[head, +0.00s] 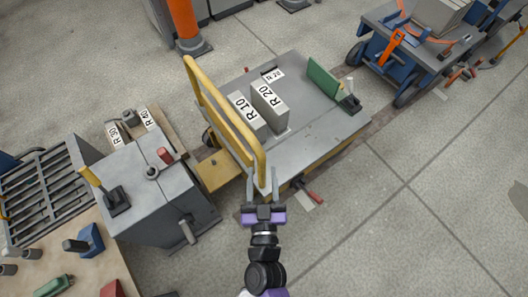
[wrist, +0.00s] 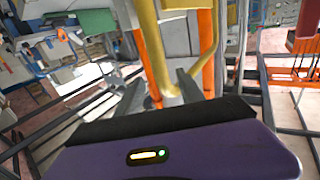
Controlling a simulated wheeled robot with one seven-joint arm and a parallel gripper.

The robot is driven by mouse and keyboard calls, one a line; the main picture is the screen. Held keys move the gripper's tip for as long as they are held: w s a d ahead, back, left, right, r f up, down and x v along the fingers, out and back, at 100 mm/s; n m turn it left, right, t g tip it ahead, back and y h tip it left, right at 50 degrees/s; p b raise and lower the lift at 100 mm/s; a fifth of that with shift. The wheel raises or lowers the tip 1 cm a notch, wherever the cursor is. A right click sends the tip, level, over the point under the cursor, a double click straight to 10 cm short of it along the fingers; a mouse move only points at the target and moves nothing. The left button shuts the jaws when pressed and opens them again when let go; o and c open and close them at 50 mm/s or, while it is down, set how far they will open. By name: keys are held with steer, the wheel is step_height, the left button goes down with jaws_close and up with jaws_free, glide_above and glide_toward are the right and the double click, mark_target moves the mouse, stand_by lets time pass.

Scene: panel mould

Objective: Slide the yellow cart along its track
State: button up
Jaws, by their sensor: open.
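The yellow cart has a grey flat deck (head: 318,118) and a yellow tube handle (head: 222,108) along its left side. It stands in the middle of the head view. Two grey blocks marked R 10 (head: 247,112) and R 20 (head: 270,100) stand on the deck. My gripper (head: 262,178) is open at the near end of the handle. In the wrist view the yellow handle (wrist: 152,45) comes down between my open fingers (wrist: 160,90). I cannot tell whether either finger touches it. The track is mostly hidden; a dark strip (head: 372,137) shows beside the deck.
A grey machine block (head: 160,190) with levers stands close on the left. A workbench (head: 105,245) is at the lower left. An orange post (head: 184,25) is behind, and a blue cart (head: 400,75) stands at the upper right. The floor at right is clear.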

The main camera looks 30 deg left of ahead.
mark_target(261, 151)
steer(key=shift+b+x, duration=0.75)
steer(key=shift+x, duration=3.15)
steer(key=shift+a, duration=0.1)
jaws_close()
